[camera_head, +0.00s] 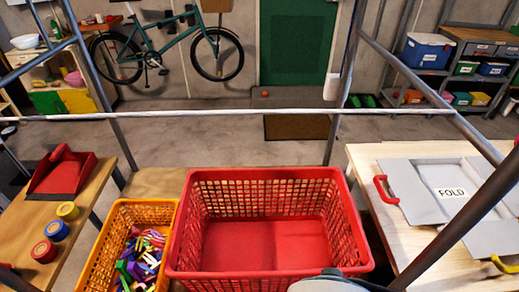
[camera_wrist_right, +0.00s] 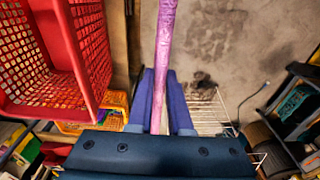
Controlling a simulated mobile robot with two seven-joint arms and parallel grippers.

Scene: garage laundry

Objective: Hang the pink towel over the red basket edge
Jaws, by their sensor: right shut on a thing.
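The red basket (camera_head: 268,279) stands empty in the middle of the head view, with open mesh walls. It also shows at the left of the right wrist view (camera_wrist_right: 88,50). The pink towel (camera_wrist_right: 165,40) appears only in the right wrist view, as a narrow, straight strip running up from between the fingers. My right gripper (camera_wrist_right: 160,76) is shut on the towel, to the right of the red basket in that view and apart from it. The towel's far end runs out of the picture. My left gripper is not in view.
An orange basket (camera_head: 100,262) of clothespins stands left of the red basket. A folding board (camera_head: 412,192) lies on the right table (camera_head: 368,160). A metal frame with a pale line (camera_head: 230,112) crosses behind the baskets. A red dustpan (camera_head: 62,172) lies on the left table.

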